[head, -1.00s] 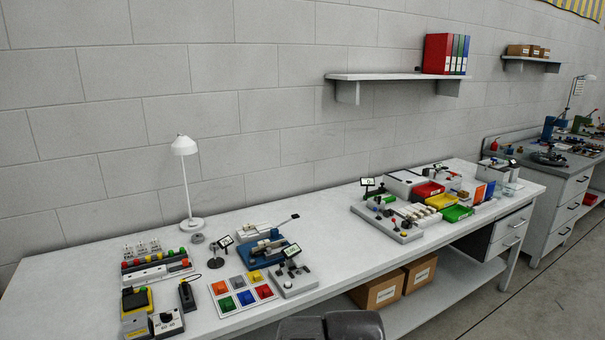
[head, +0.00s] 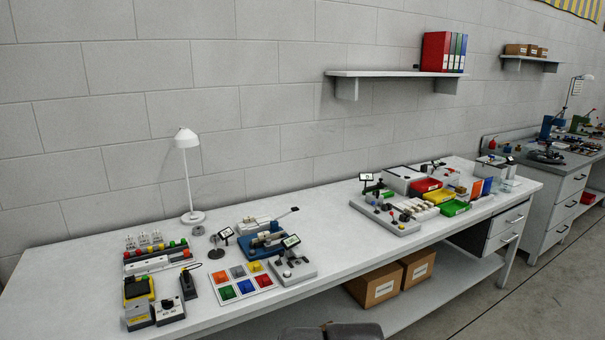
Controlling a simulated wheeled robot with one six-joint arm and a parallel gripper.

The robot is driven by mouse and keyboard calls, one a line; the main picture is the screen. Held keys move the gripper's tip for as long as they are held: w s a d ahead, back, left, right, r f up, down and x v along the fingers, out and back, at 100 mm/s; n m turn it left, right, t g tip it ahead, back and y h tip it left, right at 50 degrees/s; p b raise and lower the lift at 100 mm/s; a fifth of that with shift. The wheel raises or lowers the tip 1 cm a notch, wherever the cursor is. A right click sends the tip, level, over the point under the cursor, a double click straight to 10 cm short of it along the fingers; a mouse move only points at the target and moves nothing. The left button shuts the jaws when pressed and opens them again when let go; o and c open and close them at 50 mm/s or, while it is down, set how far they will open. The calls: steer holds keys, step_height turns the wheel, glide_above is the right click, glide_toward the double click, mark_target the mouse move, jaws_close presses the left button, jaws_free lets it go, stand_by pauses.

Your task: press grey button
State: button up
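The front row has a green button (head: 227,292), a blue button (head: 245,286) and a red-orange button (head: 263,281). Nothing covers the grey button. My gripper does not show; only dark rounded parts of my own body show at the bottom edge.
A dark handheld box (head: 190,285) and a dial box (head: 169,308) stand left of the panel. A small device with a display (head: 292,268) is close on its right, and a blue fixture (head: 264,245) behind. A white lamp (head: 188,177) stands further back. The bench middle (head: 335,222) is clear.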

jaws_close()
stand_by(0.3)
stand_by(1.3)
